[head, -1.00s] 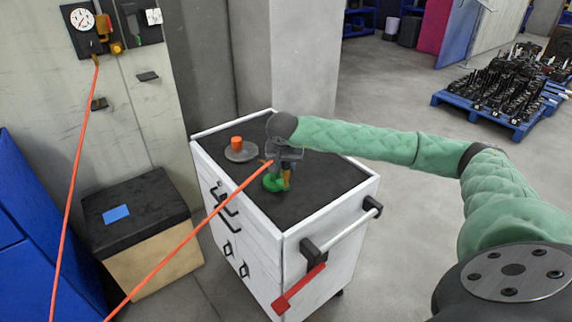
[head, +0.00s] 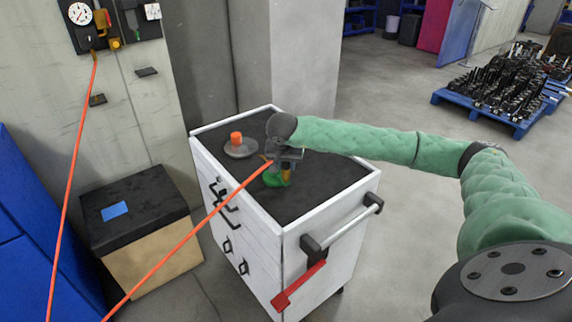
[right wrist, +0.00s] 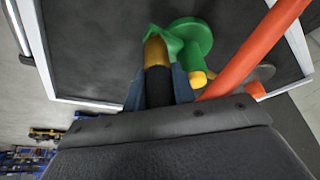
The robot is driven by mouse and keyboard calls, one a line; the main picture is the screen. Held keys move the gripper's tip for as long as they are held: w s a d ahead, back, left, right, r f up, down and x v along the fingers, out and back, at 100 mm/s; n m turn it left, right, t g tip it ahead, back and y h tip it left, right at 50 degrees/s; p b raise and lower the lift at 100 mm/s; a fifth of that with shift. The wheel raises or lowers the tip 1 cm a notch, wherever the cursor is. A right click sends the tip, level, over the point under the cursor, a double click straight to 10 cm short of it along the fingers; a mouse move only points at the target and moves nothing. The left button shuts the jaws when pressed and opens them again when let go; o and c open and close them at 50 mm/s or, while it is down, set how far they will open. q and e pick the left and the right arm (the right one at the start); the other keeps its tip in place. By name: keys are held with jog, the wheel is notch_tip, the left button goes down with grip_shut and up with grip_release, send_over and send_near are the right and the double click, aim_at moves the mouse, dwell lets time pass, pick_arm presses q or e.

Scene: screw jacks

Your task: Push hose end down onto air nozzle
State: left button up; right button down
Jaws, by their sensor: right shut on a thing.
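My right gripper (head: 282,166) is over the cart top and shut on the hose end (right wrist: 157,84), a black sleeve with a brass tip. In the right wrist view, the jaws (right wrist: 160,92) sit on both sides of the sleeve. The brass tip meets a green part in the picture; I cannot tell whether they touch or are seated. The green stand (head: 276,180) has a round base, with a green stub and yellow tip (right wrist: 198,78) beside the hose end. Which part is the air nozzle is unclear. The orange hose (head: 190,236) runs from the gripper to the lower left. My left gripper is not in view.
The white cart (head: 330,240) has a dark top, clear to the right of the gripper. A grey disc (head: 240,150) with an orange knob stands left of the gripper. A black-topped box (head: 150,195) stands on the floor to the left.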

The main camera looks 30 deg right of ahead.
jog(key=shift+f+b, duration=0.5)
dwell(0.9)
jog(key=c, duration=1.1)
grip_release()
jog(key=shift+o, duration=0.2)
jog(key=shift+r, duration=0.15)
